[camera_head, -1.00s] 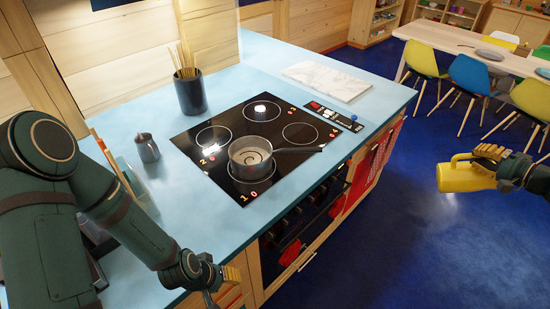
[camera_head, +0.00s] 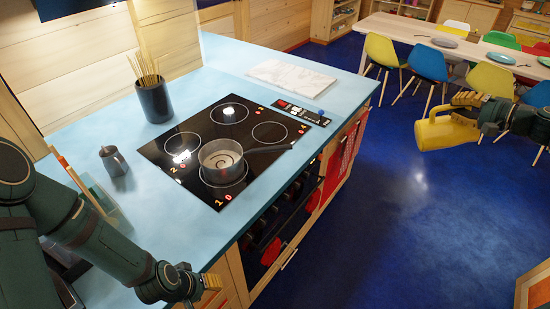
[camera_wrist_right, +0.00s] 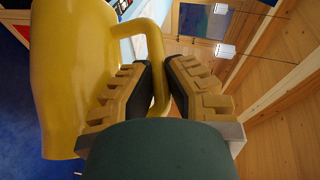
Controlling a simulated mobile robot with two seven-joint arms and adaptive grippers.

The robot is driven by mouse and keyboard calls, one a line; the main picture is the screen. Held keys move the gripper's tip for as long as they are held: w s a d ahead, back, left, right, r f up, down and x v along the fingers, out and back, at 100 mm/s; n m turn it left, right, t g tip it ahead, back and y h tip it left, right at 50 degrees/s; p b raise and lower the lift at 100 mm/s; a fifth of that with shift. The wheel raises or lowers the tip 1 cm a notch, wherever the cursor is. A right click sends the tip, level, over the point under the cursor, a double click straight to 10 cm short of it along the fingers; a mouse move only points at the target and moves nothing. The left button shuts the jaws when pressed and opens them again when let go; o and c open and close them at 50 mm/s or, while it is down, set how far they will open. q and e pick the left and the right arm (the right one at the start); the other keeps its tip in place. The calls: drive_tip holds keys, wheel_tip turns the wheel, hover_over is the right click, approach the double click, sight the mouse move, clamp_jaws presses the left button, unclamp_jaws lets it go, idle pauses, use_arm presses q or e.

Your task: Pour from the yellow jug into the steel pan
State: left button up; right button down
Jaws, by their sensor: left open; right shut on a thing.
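The yellow jug (camera_head: 444,132) is held in the air over the blue floor at the right of the head view, well right of the counter. My right gripper (camera_head: 468,99) is shut on its handle. In the right wrist view the jug (camera_wrist_right: 85,75) fills the left side, and the handle passes between the fingers of my right gripper (camera_wrist_right: 160,90). The inside of the jug is hidden. The steel pan (camera_head: 221,163) sits on the front of the black hob, its handle pointing right. My left gripper (camera_head: 206,287) is open and empty, low by the counter's front edge.
A dining table (camera_head: 395,27) with coloured chairs stands at the far right. The floor (camera_head: 385,220) between is clear.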

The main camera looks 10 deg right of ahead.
drive_tip(key=shift+r, duration=0.15)
drive_tip(key=shift+r+n+g+h, duration=0.3)
drive_tip(key=shift+n+g+h, duration=0.5)
drive_tip(key=shift+h, duration=0.1)
drive_tip(key=shift+a+r+n+g+h, duration=0.1)
drive_tip(key=shift+n+g+h, duration=0.4)
drive_tip(key=shift+h, duration=0.2)
drive_tip(key=shift+r+n+g+h+b, duration=0.1)
drive_tip(key=shift+n+g+h+b, duration=0.45)
drive_tip(key=shift+h, duration=0.25)
drive_tip(key=shift+w+r+n+g+h+b, duration=0.15)
drive_tip(key=shift+n+g+h+b, duration=0.45)
drive_tip(key=shift+h, duration=0.6)
drive_tip(key=shift+r+n+g+h+b, duration=0.35)
drive_tip(key=shift+n+h+b, duration=0.3)
drive_tip(key=shift+h, duration=0.45)
